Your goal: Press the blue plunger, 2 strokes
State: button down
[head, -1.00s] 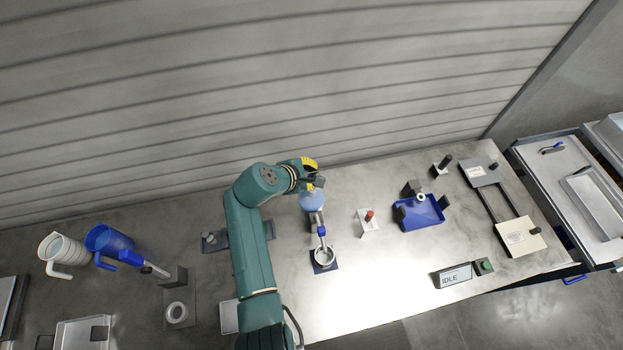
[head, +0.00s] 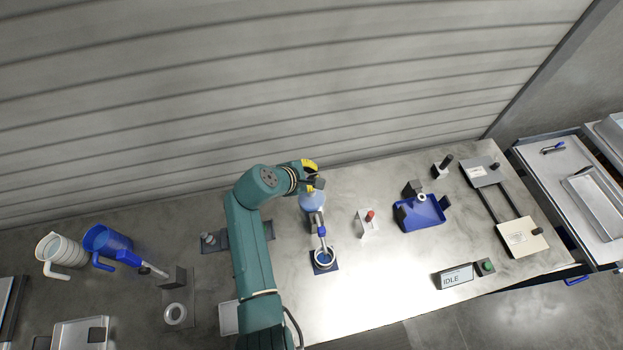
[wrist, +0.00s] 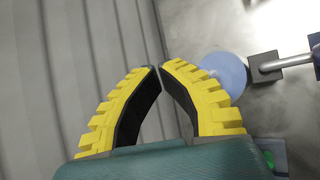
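A pale blue rounded part (head: 312,201) of a dispenser stands on the bench just below my gripper (head: 316,183) in the head view. In the wrist view this pale blue part (wrist: 228,70) lies behind and right of the fingertips (wrist: 160,68). I cannot tell whether it is the plunger itself or whether the gripper touches it.
A red-topped white block (head: 368,224), a blue tray (head: 420,212) and an IDLE display (head: 456,277) with a green button (head: 487,266) stand to the right. A blue jug (head: 106,241) and a white jug (head: 60,249) stand left. The ribbed wall is close behind my gripper.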

jog(key=shift+f+b, duration=0.75)
jog(key=shift+f, duration=0.5)
dwell(0.6)
jog(key=shift+r+p, duration=2.1)
jog(key=shift+r, duration=0.05)
jog(key=shift+r, duration=0.1)
notch_tip(320, 180, up, 5)
jog(key=p, duration=0.5)
dwell(0.8)
